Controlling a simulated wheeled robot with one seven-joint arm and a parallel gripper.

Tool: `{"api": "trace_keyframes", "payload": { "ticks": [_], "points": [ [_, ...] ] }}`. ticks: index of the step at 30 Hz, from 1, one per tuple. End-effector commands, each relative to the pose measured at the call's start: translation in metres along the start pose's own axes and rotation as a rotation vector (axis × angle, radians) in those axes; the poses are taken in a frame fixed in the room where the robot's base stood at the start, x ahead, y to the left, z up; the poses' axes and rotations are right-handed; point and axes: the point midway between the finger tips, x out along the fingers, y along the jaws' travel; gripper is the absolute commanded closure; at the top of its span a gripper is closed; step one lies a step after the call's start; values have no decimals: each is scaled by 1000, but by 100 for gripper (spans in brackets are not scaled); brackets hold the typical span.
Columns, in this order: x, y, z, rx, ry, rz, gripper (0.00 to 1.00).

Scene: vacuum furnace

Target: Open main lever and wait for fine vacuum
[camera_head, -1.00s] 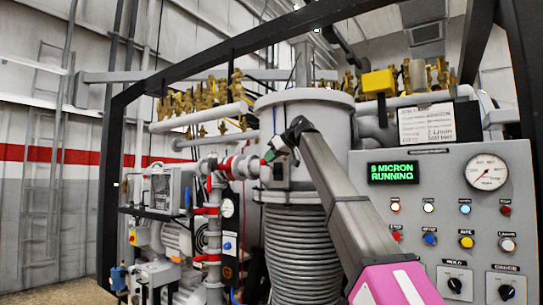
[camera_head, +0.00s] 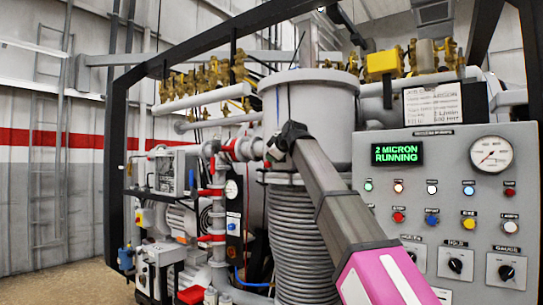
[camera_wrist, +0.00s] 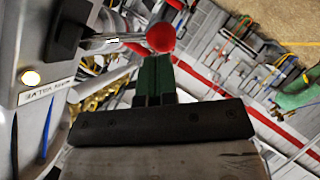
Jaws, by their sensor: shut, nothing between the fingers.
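The main lever shows in the wrist view as a metal rod with a red ball knob (camera_wrist: 160,37), reaching right from a dark block on a grey panel. A white label (camera_wrist: 47,92), seen upside down, reads "VALVE" in part. My gripper (camera_wrist: 154,75) has its green fingers shut together and empty; the red ball appears just beyond their tips, and I cannot tell if they touch. In the head view my gripper (camera_head: 277,150) is beside the grey furnace column, and I cannot make out the lever there. The green display (camera_head: 397,153) reads "2 MICRON RUNNING".
The control panel (camera_head: 445,175) with coloured buttons, knobs and a round gauge (camera_head: 491,154) stands at the right. The ribbed hose or coil (camera_head: 300,240) is below the column. Brass valves and pipes (camera_head: 205,85) run along the top left. Bare floor (camera_head: 70,280) shows at lower left.

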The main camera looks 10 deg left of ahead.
Motion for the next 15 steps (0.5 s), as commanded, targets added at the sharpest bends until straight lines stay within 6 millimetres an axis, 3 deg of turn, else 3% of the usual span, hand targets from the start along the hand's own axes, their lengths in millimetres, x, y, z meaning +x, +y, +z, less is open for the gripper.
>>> {"api": "trace_keyframes", "payload": {
  "ticks": [15],
  "points": [
    [-7,10,-10,3,0,-2,100]
  ]
}}
